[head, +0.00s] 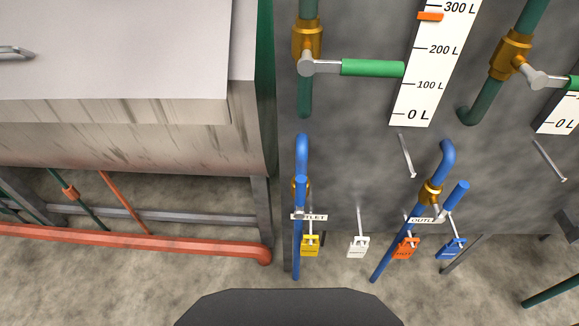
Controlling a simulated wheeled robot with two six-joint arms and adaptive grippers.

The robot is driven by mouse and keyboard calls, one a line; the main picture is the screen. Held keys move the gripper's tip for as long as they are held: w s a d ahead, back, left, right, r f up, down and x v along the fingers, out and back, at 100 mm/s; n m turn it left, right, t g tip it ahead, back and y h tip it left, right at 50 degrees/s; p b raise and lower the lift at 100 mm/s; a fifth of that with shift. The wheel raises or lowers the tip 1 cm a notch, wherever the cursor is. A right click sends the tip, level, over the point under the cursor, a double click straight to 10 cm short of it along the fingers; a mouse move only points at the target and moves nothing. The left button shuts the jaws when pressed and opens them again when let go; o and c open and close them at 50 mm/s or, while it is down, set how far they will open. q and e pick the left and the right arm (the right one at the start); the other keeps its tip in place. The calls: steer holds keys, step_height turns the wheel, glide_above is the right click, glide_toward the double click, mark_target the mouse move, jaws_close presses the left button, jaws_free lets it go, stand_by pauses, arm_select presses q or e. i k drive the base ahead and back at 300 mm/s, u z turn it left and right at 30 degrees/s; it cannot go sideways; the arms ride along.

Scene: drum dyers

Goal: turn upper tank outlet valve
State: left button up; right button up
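Two brass valves with blue handles sit on blue pipes, each behind a tag that reads OUTLET or part of it. The left outlet valve (300,184) has its blue handle pointing upward, roughly along its pipe. The right outlet valve (430,191) has its blue handle (456,196) slanting up to the right. Higher up, a brass valve (308,40) on a green pipe has a green handle (372,67) pointing right, across the pipe. A similar valve (511,53) stands at the upper right, its green handle cut by the picture edge. Neither gripper is in view.
A yellow padlock (310,245), a white padlock (358,246), an orange padlock (405,247) and a blue padlock (451,248) hang near the outlets. A white litre scale (436,65) has an orange marker. A large box-like vessel (120,140) and red pipe (130,242) fill the left.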

mark_target(300, 180)
steer(key=u, duration=0.8)
steer(key=k, duration=1.25)
steer(key=z, duration=1.45)
steer(key=i, duration=0.5)
steer(key=z, duration=0.1)
